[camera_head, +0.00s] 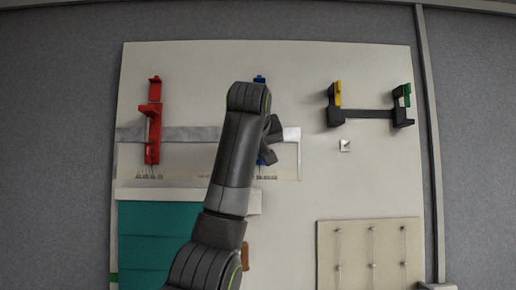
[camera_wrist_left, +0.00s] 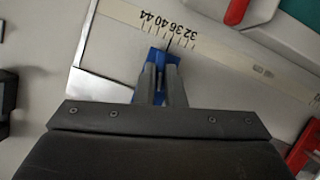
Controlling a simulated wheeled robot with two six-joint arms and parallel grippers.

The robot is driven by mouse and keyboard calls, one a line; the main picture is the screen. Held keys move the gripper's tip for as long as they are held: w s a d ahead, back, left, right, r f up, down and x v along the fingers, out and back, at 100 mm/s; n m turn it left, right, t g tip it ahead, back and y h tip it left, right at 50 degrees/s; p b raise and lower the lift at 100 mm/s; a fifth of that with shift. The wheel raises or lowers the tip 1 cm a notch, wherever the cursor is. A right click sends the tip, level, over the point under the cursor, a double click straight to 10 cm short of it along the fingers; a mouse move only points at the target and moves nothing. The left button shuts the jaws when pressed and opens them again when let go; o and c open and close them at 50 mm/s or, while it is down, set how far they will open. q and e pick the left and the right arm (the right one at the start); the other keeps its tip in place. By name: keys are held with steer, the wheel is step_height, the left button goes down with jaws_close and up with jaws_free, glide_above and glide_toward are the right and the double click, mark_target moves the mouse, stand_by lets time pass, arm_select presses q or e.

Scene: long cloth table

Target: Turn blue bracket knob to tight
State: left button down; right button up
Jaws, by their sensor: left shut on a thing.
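The blue bracket (camera_head: 259,79) is on the pale wall board, mostly hidden behind my left arm in the head view. Its top shows above my wrist and a bit of blue shows below the gripper. My left gripper (camera_head: 269,142) is in front of it. In the left wrist view, my left gripper (camera_wrist_left: 162,88) is shut on a blue part of the bracket (camera_wrist_left: 160,57), which sits between the fingers. A printed scale with tick marks and numbers, upside down there, lies just beyond the blue part. The knob's exact turn is not clear. My right gripper is not in view.
A red bracket (camera_head: 153,130) is to the left on the board. A black holder (camera_head: 368,114) with yellow and green parts is at the upper right. A teal panel (camera_head: 155,240) is at the lower left, and a beige panel with hooks (camera_head: 353,255) at the lower right.

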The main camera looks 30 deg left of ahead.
arm_select(q)
steer(key=shift+w+d+m+g+y+p, duration=0.1)
steer(key=shift+m+g+y+p, duration=0.35)
steer(key=shift+m, duration=0.65)
steer(key=shift+y, duration=0.25)
steer(key=c, duration=1.8)
jaws_free()
steer(key=b+v, duration=0.8)
steer(key=v, duration=0.9)
steer(key=shift+s+r, duration=0.2)
steer(key=shift+s, duration=0.05)
